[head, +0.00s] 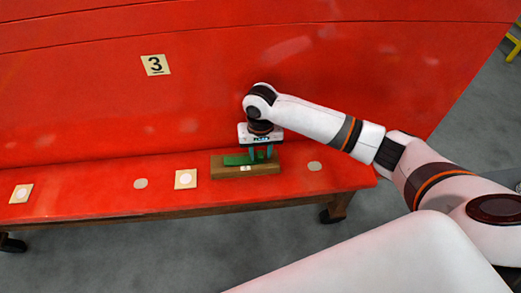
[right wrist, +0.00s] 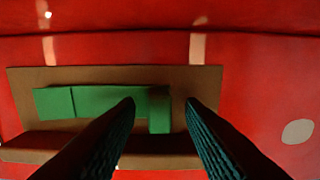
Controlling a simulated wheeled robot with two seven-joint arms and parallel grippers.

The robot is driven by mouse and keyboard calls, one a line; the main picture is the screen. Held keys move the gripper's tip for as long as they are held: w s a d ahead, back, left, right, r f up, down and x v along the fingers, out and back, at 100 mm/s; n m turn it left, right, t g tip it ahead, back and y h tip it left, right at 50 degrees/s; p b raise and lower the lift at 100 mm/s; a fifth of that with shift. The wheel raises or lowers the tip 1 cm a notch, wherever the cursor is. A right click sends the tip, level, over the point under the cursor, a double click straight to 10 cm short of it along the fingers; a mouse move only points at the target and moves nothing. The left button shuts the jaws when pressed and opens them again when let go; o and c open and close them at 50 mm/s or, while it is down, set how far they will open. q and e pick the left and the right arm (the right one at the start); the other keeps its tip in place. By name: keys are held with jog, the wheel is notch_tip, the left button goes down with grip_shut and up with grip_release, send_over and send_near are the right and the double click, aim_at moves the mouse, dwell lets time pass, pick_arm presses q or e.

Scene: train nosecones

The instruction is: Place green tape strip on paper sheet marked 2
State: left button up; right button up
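A green tape strip (head: 238,159) lies on a brown wooden tray (head: 217,171) on the red ledge. In the right wrist view the strip (right wrist: 100,101) lies along the tray (right wrist: 215,88), with a separate-looking green end piece (right wrist: 159,110) at its right. My right gripper (head: 262,154) points down over the right part of the tray. Its dark fingers (right wrist: 161,106) are apart, with the green end piece showing between them. I cannot tell whether they touch it. No sheet marked 2 shows; a sheet marked 3 (head: 155,65) is on the red panel. My left gripper is out of view.
Two tan squares with pale discs, one at far left (head: 21,194) and one beside the tray (head: 186,180), lie on the ledge. Grey round spots (head: 140,183) lie there too. The ledge has wheels below. The red panel rises behind it.

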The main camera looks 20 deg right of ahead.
notch_tip(320, 180, up, 12)
jog(key=b, duration=0.3)
jog(key=shift+r, duration=0.2)
dwell(0.6)
